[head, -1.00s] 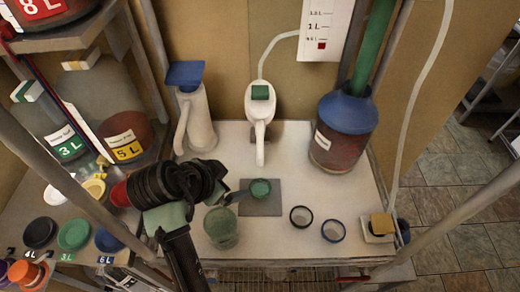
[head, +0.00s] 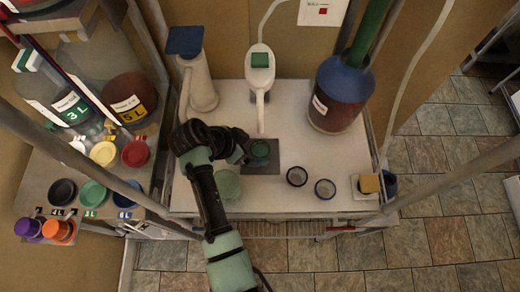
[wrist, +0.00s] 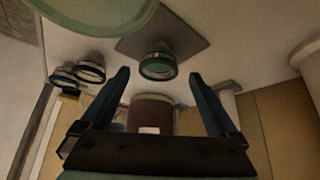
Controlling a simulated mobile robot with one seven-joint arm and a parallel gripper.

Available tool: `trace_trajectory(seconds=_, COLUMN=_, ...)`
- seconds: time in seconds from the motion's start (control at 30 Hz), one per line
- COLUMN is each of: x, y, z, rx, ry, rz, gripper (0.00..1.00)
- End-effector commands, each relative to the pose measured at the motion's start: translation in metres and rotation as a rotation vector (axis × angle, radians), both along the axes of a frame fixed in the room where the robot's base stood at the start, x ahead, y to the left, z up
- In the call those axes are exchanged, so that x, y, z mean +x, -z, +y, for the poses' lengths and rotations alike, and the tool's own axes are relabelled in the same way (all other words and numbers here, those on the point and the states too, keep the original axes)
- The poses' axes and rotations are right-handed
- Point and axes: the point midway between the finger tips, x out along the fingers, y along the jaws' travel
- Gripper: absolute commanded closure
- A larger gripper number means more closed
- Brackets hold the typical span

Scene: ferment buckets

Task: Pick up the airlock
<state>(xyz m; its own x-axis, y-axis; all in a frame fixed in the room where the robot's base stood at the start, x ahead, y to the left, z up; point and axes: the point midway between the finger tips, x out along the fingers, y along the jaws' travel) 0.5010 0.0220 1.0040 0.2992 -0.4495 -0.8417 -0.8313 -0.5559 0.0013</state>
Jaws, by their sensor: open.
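A small round green-topped piece (head: 260,149), which looks like the airlock, stands on a grey square pad (head: 262,168) on the white table. In the wrist view the green piece (wrist: 158,64) shows its rim, and the pad (wrist: 185,42) lies around its base. My gripper (head: 246,152) is just left of the piece in the head view. In the wrist view my gripper (wrist: 158,76) is open, with one finger on each side of the piece in the picture and nothing held. I cannot tell how far the fingertips are from it.
A green cup (head: 227,186) stands close beside my arm. Two dark-rimmed rings (head: 297,176) (head: 325,188) lie right of the pad. A white tap-like fixture (head: 261,85) is behind it, and a blue-shouldered jar (head: 337,100) stands back right.

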Motion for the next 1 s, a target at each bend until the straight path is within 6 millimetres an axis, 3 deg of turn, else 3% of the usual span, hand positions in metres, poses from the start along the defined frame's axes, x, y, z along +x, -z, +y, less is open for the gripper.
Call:
trace_trajectory(seconds=0.4, x=0.011, y=0.037, z=-0.02, rx=-0.001, ry=0.002, rz=0.001, gripper=0.05)
trace_trajectory(seconds=0.77, x=0.013, y=0.044, z=-0.022, rx=0.001, ry=0.0, rz=-0.001, gripper=0.05)
trace_trajectory(seconds=1.0, x=0.013, y=0.044, z=-0.022, rx=0.001, ry=0.0, rz=-0.001, gripper=0.46)
